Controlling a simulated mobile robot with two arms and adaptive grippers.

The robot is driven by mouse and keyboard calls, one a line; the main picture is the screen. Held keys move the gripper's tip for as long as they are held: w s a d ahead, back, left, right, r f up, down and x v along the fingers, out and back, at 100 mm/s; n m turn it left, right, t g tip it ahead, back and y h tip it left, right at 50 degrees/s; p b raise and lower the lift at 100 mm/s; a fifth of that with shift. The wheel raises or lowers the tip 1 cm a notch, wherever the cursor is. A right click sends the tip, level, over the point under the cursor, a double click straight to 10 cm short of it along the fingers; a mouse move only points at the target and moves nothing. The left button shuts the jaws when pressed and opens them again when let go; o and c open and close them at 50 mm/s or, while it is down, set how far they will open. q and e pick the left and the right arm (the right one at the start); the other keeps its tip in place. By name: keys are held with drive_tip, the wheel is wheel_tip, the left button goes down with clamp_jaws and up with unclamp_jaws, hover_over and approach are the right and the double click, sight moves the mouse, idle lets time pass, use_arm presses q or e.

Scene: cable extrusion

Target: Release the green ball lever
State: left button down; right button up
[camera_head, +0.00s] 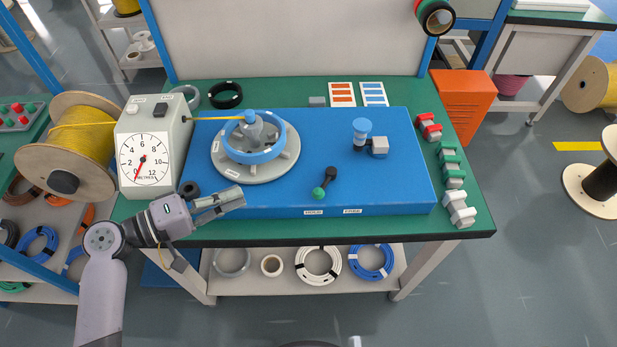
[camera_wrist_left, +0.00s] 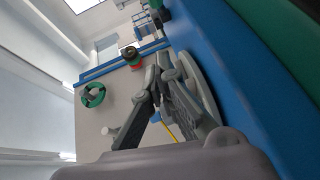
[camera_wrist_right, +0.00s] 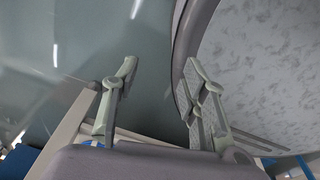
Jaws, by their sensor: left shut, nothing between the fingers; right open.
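The green ball lever (camera_head: 318,193) sits on the front part of the blue machine top, its dark arm slanting up right to a black pivot. The ball is at the lower left, nearest the white HOLD label (camera_head: 313,212); the FREE label (camera_head: 352,211) is to its right. My left gripper (camera_head: 240,196) is over the front left of the blue top, left of the ball and apart from it. It is shut and empty; its fingers also show in the left wrist view (camera_wrist_left: 163,72). My right gripper (camera_wrist_right: 160,90) is open and empty in the right wrist view.
A blue coiling wheel (camera_head: 268,152) on a grey disc stands behind my left gripper, with yellow cable from the dial box (camera_head: 155,125). A blue-capped post (camera_head: 361,130) stands at the right. Red, green and white clamps line the right edge. Blue top around the lever is clear.

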use_arm(q)
drive_tip(key=p, duration=0.2)
hover_over(294, 198)
drive_tip(key=w+a, duration=0.1)
drive_tip(key=a, duration=0.3)
drive_tip(key=shift+d+f, duration=0.15)
drive_tip(key=shift+f, duration=0.4)
drive_tip(key=shift+s+d+f+p, duration=0.1)
drive_tip(key=shift+d+f+p, duration=0.1)
drive_tip(key=shift+d, duration=0.4)
drive_tip(key=shift+s+d+f+p, duration=0.1)
drive_tip(key=shift+d+p, duration=0.05)
drive_tip(key=shift+d, duration=0.45)
drive_tip(key=shift+s+d+f, duration=0.25)
drive_tip(key=shift+s+d, duration=0.05)
drive_tip(key=shift+d, duration=0.4)
use_arm(e)
drive_tip(key=a+r, duration=0.1)
drive_tip(key=s+a+r, duration=0.1)
drive_tip(key=r, duration=0.1)
drive_tip(key=shift+a, duration=0.3)
drive_tip(key=shift+a, duration=0.1)
